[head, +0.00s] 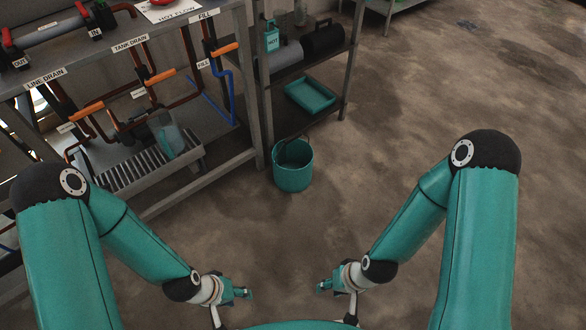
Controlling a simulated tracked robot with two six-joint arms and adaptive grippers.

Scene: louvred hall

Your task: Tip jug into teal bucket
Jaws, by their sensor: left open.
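A clear jug with a teal lower part (170,143) stands on the slatted drain tray (120,176) under the pipe bench at the left. Whether it holds liquid is hard to tell. The teal bucket (293,175) stands on the floor by the shelf leg, right of the bench. Its dark handle lies at the rim and its inside is mostly dark. My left gripper (246,293) is open and empty low at the front, well short of both. My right gripper (321,288) is opposite it, small in the picture, touching nothing visible; its jaw state is unclear.
The bench carries pipes with orange-handled valves (160,76) and labels such as TANK DRAIN. A metal shelf rack holds a teal tray (310,96), dark cylinders and a teal container marked HOT (271,37). The concrete floor in front and to the right is clear.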

